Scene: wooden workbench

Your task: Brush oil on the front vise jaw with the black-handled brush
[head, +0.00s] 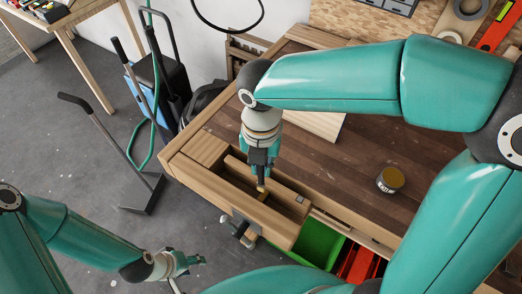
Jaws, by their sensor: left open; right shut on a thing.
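The wooden vise is at the bench's near left corner, and its front jaw (222,195) is the long wooden beam on the near side. My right gripper (262,172) points down over the vise, shut on the brush. Only the brush's small yellowish tip (261,188) shows clearly below the fingers; the handle is mostly hidden. The tip is at or just above the vise, and I cannot tell whether it touches the jaw. My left gripper (188,262) is open and empty, low in front of the bench, away from the vise.
A dark round jar (390,180) with a yellowish top stands on the bench top (365,150). A green bin (320,243) and red items (360,266) sit below the front edge. A vise handle (243,228) sticks out in front. A dustpan (143,193) stands on the floor to the left.

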